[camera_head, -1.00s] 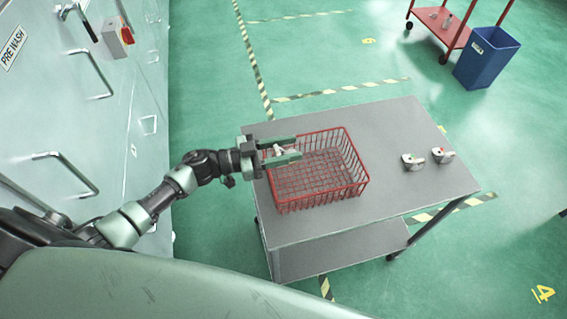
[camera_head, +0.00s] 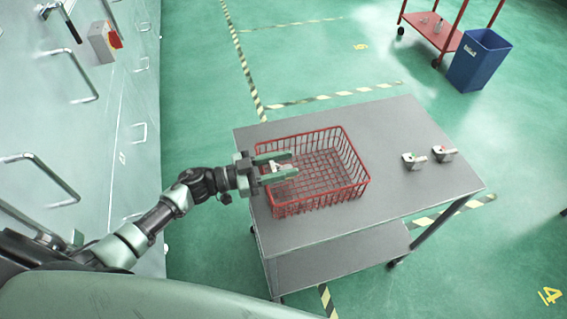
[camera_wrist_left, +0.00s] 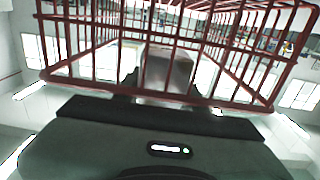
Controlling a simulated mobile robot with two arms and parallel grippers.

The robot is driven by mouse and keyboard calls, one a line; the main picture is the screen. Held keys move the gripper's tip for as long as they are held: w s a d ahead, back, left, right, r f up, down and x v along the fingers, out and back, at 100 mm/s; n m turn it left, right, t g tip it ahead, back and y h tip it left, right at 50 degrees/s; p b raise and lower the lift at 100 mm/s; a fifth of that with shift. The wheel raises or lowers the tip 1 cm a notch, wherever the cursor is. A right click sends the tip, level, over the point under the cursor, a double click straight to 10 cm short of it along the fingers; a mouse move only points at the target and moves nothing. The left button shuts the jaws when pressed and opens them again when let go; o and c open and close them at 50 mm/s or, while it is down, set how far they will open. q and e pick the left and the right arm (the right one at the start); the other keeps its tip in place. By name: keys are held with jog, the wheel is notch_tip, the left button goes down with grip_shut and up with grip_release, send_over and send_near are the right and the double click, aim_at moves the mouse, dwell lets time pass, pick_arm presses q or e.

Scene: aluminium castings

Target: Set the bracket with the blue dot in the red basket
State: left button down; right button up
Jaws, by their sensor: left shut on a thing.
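My left gripper (camera_head: 281,165) is shut on a pale metal bracket (camera_head: 279,169) at the left end of the red basket (camera_head: 318,207). Its fingers reach across the basket's left rim and overlap the inside of the basket in the head view. I cannot tell how far the bracket is above the basket floor. The bracket shows as a grey block in the left wrist view (camera_wrist_left: 168,72), with the red basket wires (camera_wrist_left: 80,72) around it. No blue dot shows on its visible side. The rest of the basket looks empty. My right gripper is out of view.
The basket stands on a grey table (camera_head: 395,125). Two more brackets lie at the table's right, one with a green mark (camera_head: 413,161) and one with a red mark (camera_head: 443,153). A blue bin (camera_head: 479,62) and red cart (camera_head: 440,38) stand behind.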

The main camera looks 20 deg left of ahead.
aim_at(270, 167)
pick_arm(q)
jog(key=shift+s+f, duration=0.1)
jog(key=shift+f, duration=0.35)
jog(key=c, duration=1.2)
grip_release()
jog(key=o, duration=0.4)
jog(key=shift+f, duration=0.1)
jog(key=shift+s+f, duration=0.1)
jog(key=shift+f, duration=0.1)
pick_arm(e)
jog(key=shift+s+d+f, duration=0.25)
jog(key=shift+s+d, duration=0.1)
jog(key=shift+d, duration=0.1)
pick_arm(q)
jog(key=shift+r, duration=0.45)
jog(key=shift+a+r, duration=0.1)
jog(key=shift+a, duration=0.05)
jog(key=v, duration=0.2)
jog(key=b+v, duration=0.1)
jog(key=v, duration=0.1)
jog(key=b+v, duration=0.1)
jog(key=v, duration=0.2)
jog(key=shift+r, duration=0.35)
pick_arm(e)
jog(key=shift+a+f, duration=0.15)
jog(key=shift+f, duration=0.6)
